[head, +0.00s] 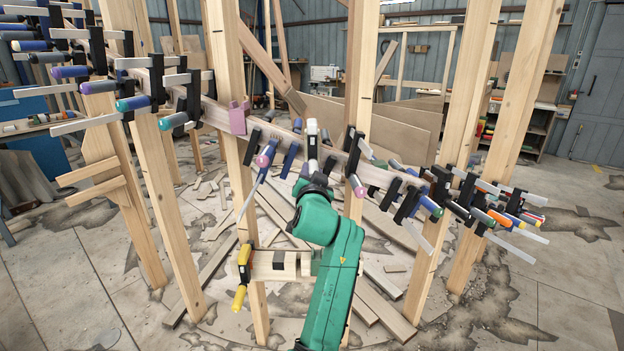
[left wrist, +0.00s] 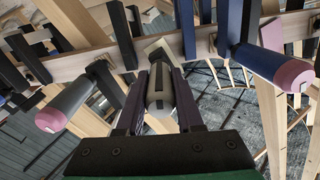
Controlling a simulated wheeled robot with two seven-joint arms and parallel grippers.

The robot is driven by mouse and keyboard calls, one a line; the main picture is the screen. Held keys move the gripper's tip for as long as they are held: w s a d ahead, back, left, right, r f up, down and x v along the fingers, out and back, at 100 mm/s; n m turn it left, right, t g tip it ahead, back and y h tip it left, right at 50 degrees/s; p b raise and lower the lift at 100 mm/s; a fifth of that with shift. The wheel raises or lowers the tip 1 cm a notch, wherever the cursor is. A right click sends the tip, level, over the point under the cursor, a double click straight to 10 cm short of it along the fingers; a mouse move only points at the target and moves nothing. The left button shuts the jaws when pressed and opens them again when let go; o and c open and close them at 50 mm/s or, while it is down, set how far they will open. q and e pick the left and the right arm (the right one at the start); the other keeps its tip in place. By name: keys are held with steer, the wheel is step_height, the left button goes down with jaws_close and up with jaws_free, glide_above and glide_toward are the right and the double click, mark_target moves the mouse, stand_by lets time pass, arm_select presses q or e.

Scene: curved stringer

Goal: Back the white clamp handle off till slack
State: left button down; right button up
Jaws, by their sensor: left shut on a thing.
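The white clamp handle (left wrist: 160,88) sits between the two dark fingers of my left gripper (left wrist: 162,100) in the left wrist view, its end pointing toward the camera. The fingers are shut on it from both sides. In the head view my left gripper (head: 313,165) reaches up to the curved stringer (head: 337,154), with a white part of the clamp (head: 312,128) showing just above it. The clamp's jaws and the contact with the wood are mostly hidden by the gripper. My right gripper is not in view.
Close by are a grey handle with a pink end (left wrist: 65,106) and a blue handle with a pink end (left wrist: 275,68). More clamps line the stringer on both sides. Upright posts (head: 360,100) stand around it. A yellow-handled clamp (head: 241,275) hangs lower left.

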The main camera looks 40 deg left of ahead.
arm_select(q)
steer(key=shift+n+b, duration=0.5)
steer(key=shift+n, duration=0.8)
steer(key=c, duration=0.5)
jaws_free()
steer(key=shift+c, duration=0.2)
